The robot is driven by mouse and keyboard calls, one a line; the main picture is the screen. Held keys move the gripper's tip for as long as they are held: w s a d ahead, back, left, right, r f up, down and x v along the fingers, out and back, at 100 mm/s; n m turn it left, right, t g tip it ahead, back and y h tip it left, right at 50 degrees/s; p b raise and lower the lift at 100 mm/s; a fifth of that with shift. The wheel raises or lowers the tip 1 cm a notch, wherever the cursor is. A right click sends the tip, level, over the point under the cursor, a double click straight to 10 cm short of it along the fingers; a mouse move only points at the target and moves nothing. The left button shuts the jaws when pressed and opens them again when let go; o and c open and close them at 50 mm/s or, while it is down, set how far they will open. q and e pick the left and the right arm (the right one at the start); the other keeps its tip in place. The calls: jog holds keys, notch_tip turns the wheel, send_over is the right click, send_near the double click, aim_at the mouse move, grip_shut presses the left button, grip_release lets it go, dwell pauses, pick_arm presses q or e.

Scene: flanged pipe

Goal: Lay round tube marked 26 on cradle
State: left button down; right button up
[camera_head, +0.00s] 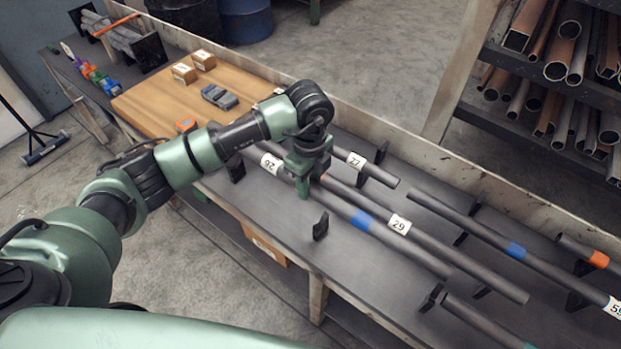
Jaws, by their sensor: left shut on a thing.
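The round grey tube marked 26 (330,202) runs slantwise over the dark bench top, with a blue band and a white label that appears upside down. My left gripper (304,187) comes down from above and is shut on this tube between label and band, hiding that stretch. Black cradle supports stand on the bench: one (320,228) is bare just in front of the tube, and another (235,168) is near the tube's far-left end. I cannot tell whether the tube touches any support. My right gripper is not in view.
A tube marked 29 (440,248) lies close behind, roughly parallel. A tube marked 27 (378,174) lies farther back, and more tubes (486,232) lie to the right. A wooden board (150,105) with small boxes is at left. A raised ledge (440,160) bounds the bench's back.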

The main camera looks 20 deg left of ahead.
pick_arm(q)
jog(key=shift+f+b, duration=0.45)
jog(key=shift+f, duration=0.15)
notch_tip(320, 180, down, 8)
jog(key=b, duration=0.6)
jog(key=shift+f, duration=0.2)
jog(key=shift+a, duration=0.1)
jog(key=shift+f+b, duration=0.35)
jog(key=shift+f, duration=0.2)
dwell(0.4)
jog(key=c, duration=0.9)
grip_release()
jog(key=shift+s, duration=0.1)
